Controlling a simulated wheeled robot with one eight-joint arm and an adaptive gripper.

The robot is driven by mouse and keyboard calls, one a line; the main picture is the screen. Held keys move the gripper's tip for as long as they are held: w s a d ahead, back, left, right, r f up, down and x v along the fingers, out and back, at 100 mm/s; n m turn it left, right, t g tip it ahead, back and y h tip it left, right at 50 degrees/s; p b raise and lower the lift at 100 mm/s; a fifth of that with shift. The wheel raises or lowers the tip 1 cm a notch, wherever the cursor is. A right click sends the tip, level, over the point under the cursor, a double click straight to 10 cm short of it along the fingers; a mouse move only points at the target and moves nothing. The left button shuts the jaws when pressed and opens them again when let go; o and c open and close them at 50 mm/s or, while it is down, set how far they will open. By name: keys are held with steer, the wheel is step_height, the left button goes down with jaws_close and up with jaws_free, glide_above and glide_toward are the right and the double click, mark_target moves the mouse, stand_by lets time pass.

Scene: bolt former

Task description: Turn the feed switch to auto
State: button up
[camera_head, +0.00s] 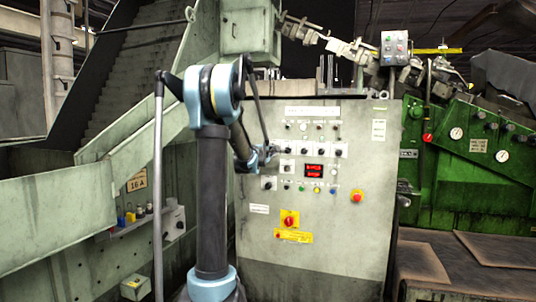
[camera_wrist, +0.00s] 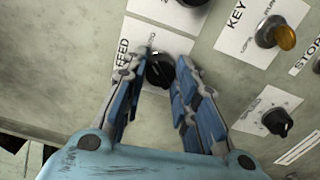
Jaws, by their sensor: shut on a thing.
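The feed switch (camera_wrist: 160,72) is a black round knob on a white plate marked FEED in the wrist view. A pale mark shows on its top, but the position lettering is too small and partly covered to read. My gripper (camera_wrist: 164,62) has its two blue-padded fingers on either side of the knob, shut on it at the tips. In the head view my gripper (camera_head: 269,156) is against the left part of the control panel (camera_head: 330,215) and hides the feed switch.
A KEY switch with an orange knob (camera_wrist: 284,38) and another black knob (camera_wrist: 277,121) sit close by. The panel also bears a red display (camera_head: 314,171), a red emergency button (camera_head: 356,196) and a red-yellow main switch (camera_head: 289,219). A green machine (camera_head: 465,170) stands at right.

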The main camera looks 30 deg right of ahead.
steer(key=shift+s+m, duration=0.1)
steer(key=shift+m, duration=0.5)
steer(key=o, duration=1)
steer(key=shift+d+f, duration=0.1)
steer(key=shift+f, duration=0.05)
steer(key=shift+o, duration=0.2)
steer(key=v, duration=1.2)
